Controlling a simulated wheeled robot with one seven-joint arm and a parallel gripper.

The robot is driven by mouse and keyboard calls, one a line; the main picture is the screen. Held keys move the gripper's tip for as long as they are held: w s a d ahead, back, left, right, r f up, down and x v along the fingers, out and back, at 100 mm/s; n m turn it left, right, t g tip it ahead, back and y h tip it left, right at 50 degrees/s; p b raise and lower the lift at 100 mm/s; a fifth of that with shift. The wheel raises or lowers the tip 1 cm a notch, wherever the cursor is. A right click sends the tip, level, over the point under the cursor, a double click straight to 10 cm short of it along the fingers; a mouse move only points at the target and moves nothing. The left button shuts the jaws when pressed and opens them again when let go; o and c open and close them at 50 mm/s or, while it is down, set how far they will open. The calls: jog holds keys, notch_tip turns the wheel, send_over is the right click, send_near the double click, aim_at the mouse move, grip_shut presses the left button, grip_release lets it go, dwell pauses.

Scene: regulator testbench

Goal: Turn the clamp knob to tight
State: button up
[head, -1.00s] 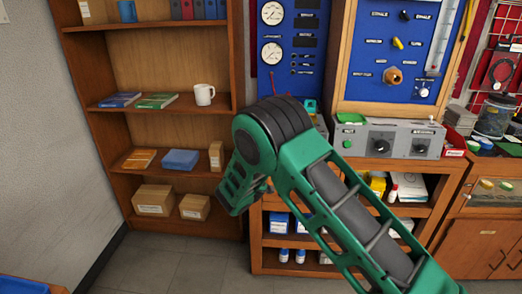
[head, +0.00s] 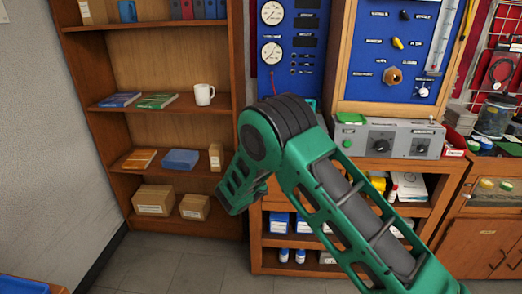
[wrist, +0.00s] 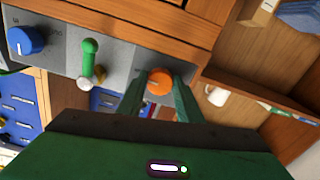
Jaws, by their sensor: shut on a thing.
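In the wrist view, an orange round knob (wrist: 159,82) sits on a grey panel (wrist: 116,62), and I take it to be the clamp knob. My gripper (wrist: 160,90) has its two green fingers on either side of the orange knob, shut on it. Any label or mark showing the knob's setting cannot be read. In the head view, my green arm crosses the middle, and neither my gripper nor the orange knob shows there.
On the same panel, a green lever (wrist: 90,58) stands beside the orange knob, and a blue knob (wrist: 25,41) is farther left. A wooden shelf (head: 160,28) with books, boxes and a white mug (head: 204,95) stands left of my arm. The floor (head: 170,262) there is clear.

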jog(key=o, duration=1)
jog(key=shift+f, duration=0.35)
jog(key=shift+o, duration=0.2)
jog(key=shift+r, duration=0.15)
jog(key=shift+s, duration=0.1)
jog(key=s+a, duration=0.1)
jog(key=s, duration=0.9)
jog(key=shift+s, duration=0.2)
jog(key=shift+a, duration=0.1)
